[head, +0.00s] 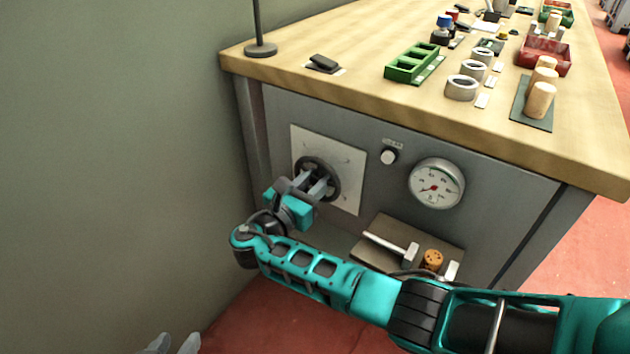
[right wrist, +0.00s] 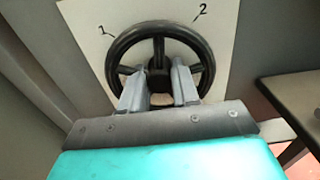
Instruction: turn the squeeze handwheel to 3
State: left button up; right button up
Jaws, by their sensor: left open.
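The black handwheel (head: 334,166) is mounted on a pale square plate (head: 350,190) on the cabinet's grey front. In the right wrist view, the wheel (right wrist: 113,52) has the numbers 1 and 2 beside its upper rim; no 3 is readable. My right gripper (head: 316,184) is at the wheel. Its two fingers (right wrist: 160,82) are apart, inside the rim, one on each side of the dark hub. I cannot tell whether they press on it. My left gripper (head: 173,344) shows only as two separated grey fingertips at the bottom left edge, open and far from the wheel.
A round gauge (head: 437,184) and a small knob (head: 390,156) are right of the plate. Below, a shelf (head: 385,226) holds a hammer (head: 390,246) and an orange-brown item (head: 433,260). The wooden top (head: 350,84) carries several trays, rings and corks. A wall stands left.

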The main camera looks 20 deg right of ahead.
grip_shut()
